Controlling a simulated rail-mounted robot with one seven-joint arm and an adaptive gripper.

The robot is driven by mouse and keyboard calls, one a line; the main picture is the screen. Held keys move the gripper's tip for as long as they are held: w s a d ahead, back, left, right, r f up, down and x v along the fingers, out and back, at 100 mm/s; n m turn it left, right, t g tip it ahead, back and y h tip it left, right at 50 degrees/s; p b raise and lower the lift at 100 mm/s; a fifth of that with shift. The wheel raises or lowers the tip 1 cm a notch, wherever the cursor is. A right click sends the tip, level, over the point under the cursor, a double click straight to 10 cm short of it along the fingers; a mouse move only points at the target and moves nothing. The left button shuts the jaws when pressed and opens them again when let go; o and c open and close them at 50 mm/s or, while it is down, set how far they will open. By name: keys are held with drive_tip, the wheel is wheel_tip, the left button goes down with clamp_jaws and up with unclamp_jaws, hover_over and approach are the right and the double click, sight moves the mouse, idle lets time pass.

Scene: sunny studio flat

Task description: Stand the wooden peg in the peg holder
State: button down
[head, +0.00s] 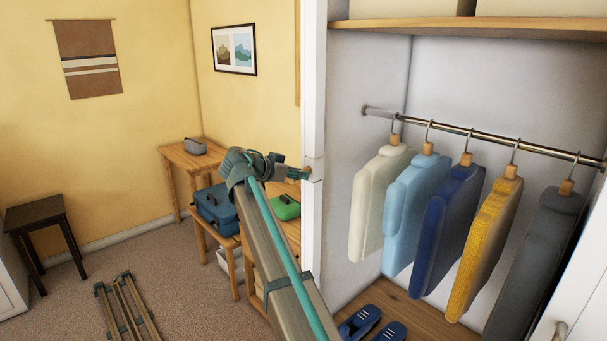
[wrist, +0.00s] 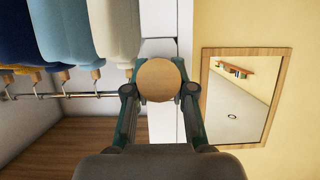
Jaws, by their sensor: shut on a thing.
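My gripper (head: 301,174) is at the white wardrobe edge in the head view. In the wrist view my gripper (wrist: 159,91) is shut on the wooden peg (wrist: 159,80), whose round, light-brown end faces the camera between the two fingertips. In the head view only a small tip of the peg (head: 307,169) shows. A white block (wrist: 158,47) lies just beyond the peg in the wrist view; I cannot tell whether it is the peg holder or whether the peg touches it. I cannot make out a peg holder elsewhere.
The white wardrobe edge (head: 313,90) stands close beside my gripper. Right of it, clothes hang on a metal rail (head: 480,135). Left are a wooden table (head: 180,160), a blue case (head: 213,207) and a dark stool (head: 36,211). A framed mirror (wrist: 240,95) shows in the wrist view.

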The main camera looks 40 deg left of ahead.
drive_tip(key=shift+s, duration=0.15)
drive_tip(key=shift+s+a+b, duration=0.2)
drive_tip(key=shift+s+b, duration=0.25)
drive_tip(key=shift+s, duration=0.6)
drive_tip(key=shift+s+a+b, duration=0.15)
drive_tip(key=shift+s+b, duration=0.25)
drive_tip(key=shift+s, duration=0.6)
drive_tip(key=shift+s+a+b, duration=0.2)
drive_tip(key=shift+s+b, duration=0.25)
drive_tip(key=shift+s, duration=0.6)
